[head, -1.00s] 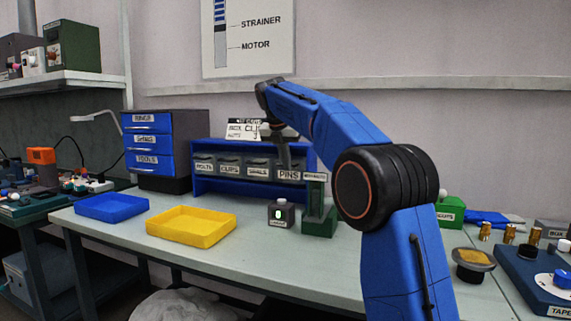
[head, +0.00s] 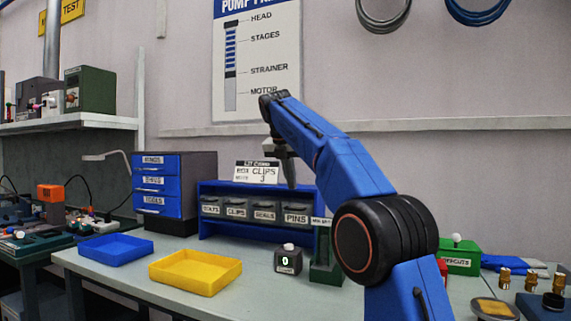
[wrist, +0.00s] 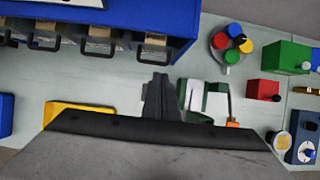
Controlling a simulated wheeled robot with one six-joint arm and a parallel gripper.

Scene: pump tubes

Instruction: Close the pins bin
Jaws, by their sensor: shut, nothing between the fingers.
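The pins bin (head: 296,218) is the rightmost of the small grey labelled bins in the blue rack (head: 205,188). In the wrist view the pins bin (wrist: 153,50) shows its handle at the rack's front, about in line with its neighbours' handles. I see no clear gap or pulled-out body on it. My gripper (head: 292,186) is shut and empty, pointing down above and in front of the pins bin's label. In the wrist view my gripper (wrist: 160,82) lies just below the pins bin's handle, apparently not touching it.
A green stand (head: 325,265) and a small counter box (head: 288,261) are close in front of the rack's right end. A yellow tray (head: 195,273) and a blue tray (head: 115,250) lie to the left. A blue drawer cabinet (head: 185,192) stands left of the rack.

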